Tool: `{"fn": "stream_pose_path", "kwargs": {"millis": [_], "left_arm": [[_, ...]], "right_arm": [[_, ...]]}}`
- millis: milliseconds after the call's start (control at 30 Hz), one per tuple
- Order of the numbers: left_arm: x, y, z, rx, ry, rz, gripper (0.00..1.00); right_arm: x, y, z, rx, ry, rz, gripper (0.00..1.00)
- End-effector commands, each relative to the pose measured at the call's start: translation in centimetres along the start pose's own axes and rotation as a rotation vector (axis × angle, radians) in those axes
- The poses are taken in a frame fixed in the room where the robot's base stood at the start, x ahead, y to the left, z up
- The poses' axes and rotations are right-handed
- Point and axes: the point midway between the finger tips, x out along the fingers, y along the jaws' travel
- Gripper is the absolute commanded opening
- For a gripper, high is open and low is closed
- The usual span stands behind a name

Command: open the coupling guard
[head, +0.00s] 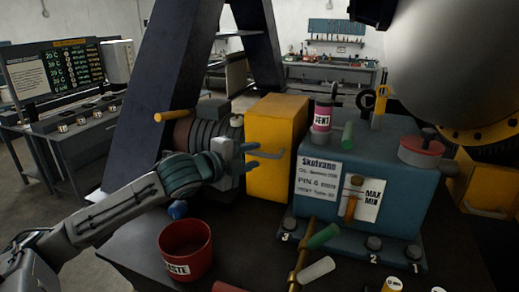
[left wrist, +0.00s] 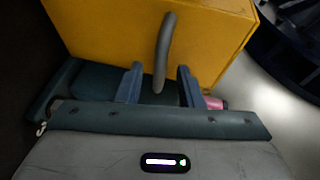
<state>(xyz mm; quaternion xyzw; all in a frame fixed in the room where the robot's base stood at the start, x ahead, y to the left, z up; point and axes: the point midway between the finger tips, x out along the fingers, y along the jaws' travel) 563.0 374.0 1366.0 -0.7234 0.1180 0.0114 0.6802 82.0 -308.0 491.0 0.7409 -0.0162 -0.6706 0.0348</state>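The coupling guard is a yellow box (head: 277,122) between the motor (head: 205,130) and the blue-green pump housing (head: 388,165). It looks closed. Its grey bar handle (head: 268,155) is on the side facing me. My left gripper (head: 247,157) is at this handle with its fingers apart. In the left wrist view, the yellow guard (left wrist: 110,30) fills the top, and the curved handle (left wrist: 166,45) reaches down between the two open fingers of my left gripper (left wrist: 159,86). Gaps show on both sides of the handle. My right gripper is not in view.
A red waste bin (head: 186,250) stands on the dark bench below my left arm. A pink-labelled can (head: 322,117) and a green cylinder (head: 347,135) are on the pump housing. A brass pipe with a green lever (head: 323,236) stands in front.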

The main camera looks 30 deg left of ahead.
Motion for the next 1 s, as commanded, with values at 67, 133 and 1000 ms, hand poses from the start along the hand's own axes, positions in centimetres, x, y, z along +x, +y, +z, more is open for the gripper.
{"fn": "stream_pose_path", "kwargs": {"millis": [67,133,1000], "left_arm": [[0.4,-0.2,-0.2,-0.007,0.005,0.001,0.34],[0.8,-0.2,-0.3,-0.007,0.006,0.001,0.34],[3.2,0.1,-0.2,0.000,0.005,0.004,0.18]], "right_arm": [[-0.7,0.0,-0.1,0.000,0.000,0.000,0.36],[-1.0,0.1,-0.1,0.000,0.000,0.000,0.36],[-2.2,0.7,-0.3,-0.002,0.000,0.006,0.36]]}}
